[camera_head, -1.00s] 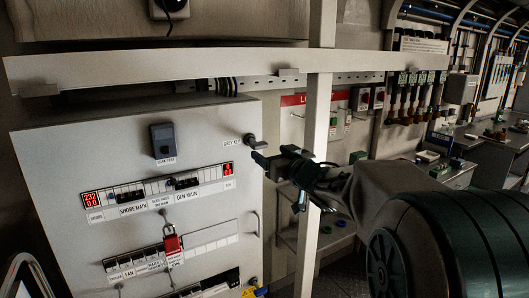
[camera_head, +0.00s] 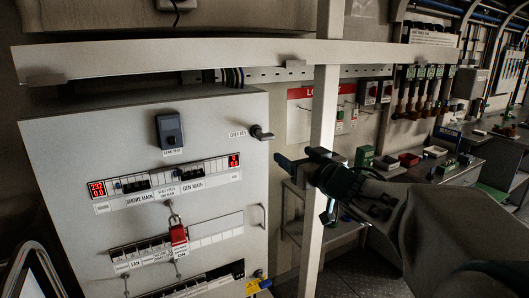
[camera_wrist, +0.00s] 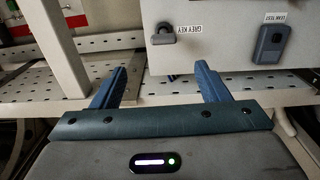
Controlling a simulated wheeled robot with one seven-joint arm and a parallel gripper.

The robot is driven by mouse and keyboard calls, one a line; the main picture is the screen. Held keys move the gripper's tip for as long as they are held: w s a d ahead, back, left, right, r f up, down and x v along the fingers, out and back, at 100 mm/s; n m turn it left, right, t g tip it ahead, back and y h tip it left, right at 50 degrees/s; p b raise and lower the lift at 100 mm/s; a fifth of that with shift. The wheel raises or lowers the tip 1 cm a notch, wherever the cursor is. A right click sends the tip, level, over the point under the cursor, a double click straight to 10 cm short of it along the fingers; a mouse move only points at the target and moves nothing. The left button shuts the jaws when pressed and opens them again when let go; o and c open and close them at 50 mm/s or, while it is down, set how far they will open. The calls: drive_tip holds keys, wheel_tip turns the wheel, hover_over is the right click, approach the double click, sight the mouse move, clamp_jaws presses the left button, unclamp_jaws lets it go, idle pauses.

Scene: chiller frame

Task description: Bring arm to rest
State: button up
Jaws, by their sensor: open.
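My gripper (camera_head: 291,160) is in front of the white upright post in the head view, to the right of the grey panel. In the wrist view my gripper (camera_wrist: 165,85) shows two blue fingers spread apart with nothing between them. The grey key switch (camera_head: 262,133) is on the panel's upper right, a little above and left of the fingers, and apart from them. It also shows in the wrist view (camera_wrist: 164,33), beyond the fingers. My arm reaches in from the right.
The grey panel (camera_head: 90,150) carries breaker rows and a red padlock (camera_head: 178,235). A white post (camera_head: 322,120) and crossbar (camera_head: 230,55) stand close to my gripper. Benches with small bins (camera_head: 408,159) are at the right.

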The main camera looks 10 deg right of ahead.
drive_tip(key=s+d+f+m+g+h, duration=0.3)
drive_tip(key=s+f+m+g+h, duration=0.25)
drive_tip(key=s+f+h, duration=0.4)
drive_tip(key=s+a+f+n+g+y, duration=0.1)
drive_tip(key=s+a+f+g+y, duration=0.1)
drive_tip(key=s, duration=0.6)
drive_tip(key=s+a+f+n+g+y, duration=0.1)
drive_tip(key=s+a+f+g+y, duration=0.1)
drive_tip(key=s+a+f+g, duration=0.3)
wheel_tip(320, 180, down, 5)
drive_tip(key=s+g, duration=0.1)
drive_tip(key=s, duration=0.1)
drive_tip(key=shift+s+a+r, duration=0.15)
drive_tip(key=shift+s+r, duration=0.05)
drive_tip(key=shift+s, duration=0.2)
drive_tip(key=shift+g, duration=0.25)
